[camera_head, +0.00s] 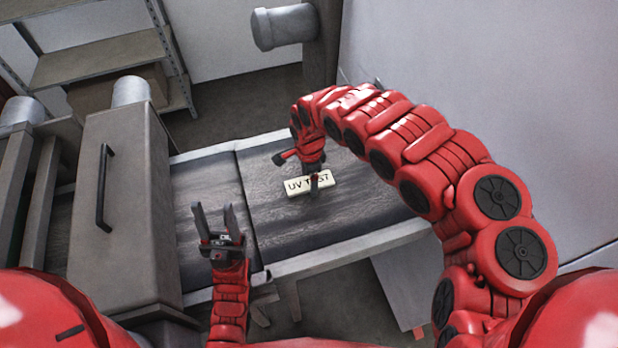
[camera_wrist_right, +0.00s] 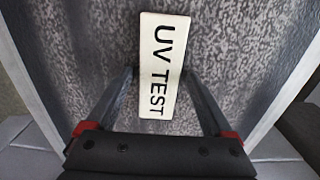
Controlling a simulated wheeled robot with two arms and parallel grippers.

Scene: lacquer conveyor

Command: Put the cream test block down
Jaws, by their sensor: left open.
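The cream test block (camera_head: 309,184), a flat bar marked "UV TEST", lies along the dark speckled conveyor belt (camera_head: 285,225) or very close above it. My right gripper (camera_head: 314,180) reaches down over its middle. In the right wrist view the block (camera_wrist_right: 163,65) lies between the two fingers of my right gripper (camera_wrist_right: 158,74). A thin gap seems to show on its left side; whether the fingers press on it I cannot tell. My left gripper (camera_head: 213,222) is open and empty, fingers pointing up, near the belt's front left.
A grey cabinet housing (camera_head: 125,215) with a black handle stands left of the belt. The belt's pale front rail (camera_head: 340,248) runs below. Shelves (camera_head: 97,58) stand at the back left. Bare belt lies left and right of the block.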

